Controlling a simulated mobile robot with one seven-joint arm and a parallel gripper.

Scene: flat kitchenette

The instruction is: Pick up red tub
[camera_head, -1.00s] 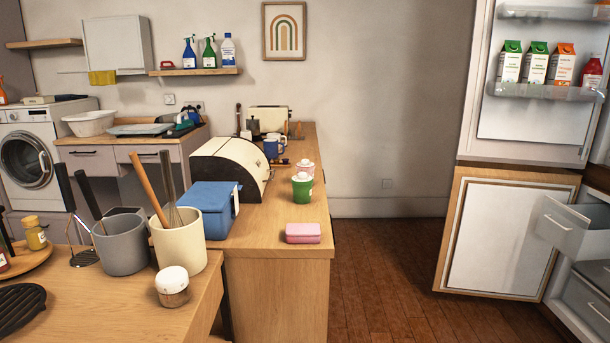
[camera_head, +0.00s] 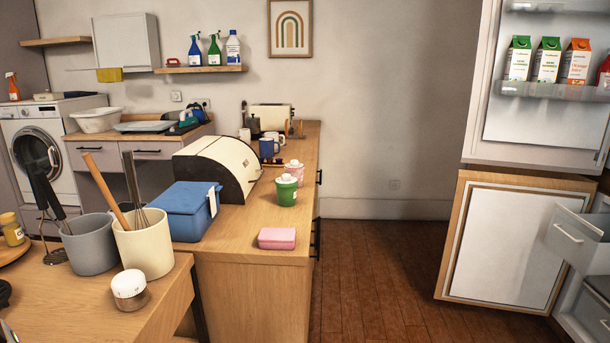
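A small pinkish-red tub with a white lid (camera_head: 294,168) stands upright on the wooden counter (camera_head: 240,248), right of the bread bin. It is partly hidden behind a green tub with a white lid (camera_head: 287,191). A low pink box (camera_head: 277,238) lies nearer, close to the counter's front edge. My gripper is not in view.
A bread bin (camera_head: 220,164) and a blue box (camera_head: 189,211) stand left of the tubs. Utensil pots (camera_head: 144,246) and a white-lidded jar (camera_head: 130,290) crowd the near left. The wooden floor (camera_head: 375,270) right of the counter is clear up to the open fridge (camera_head: 505,245).

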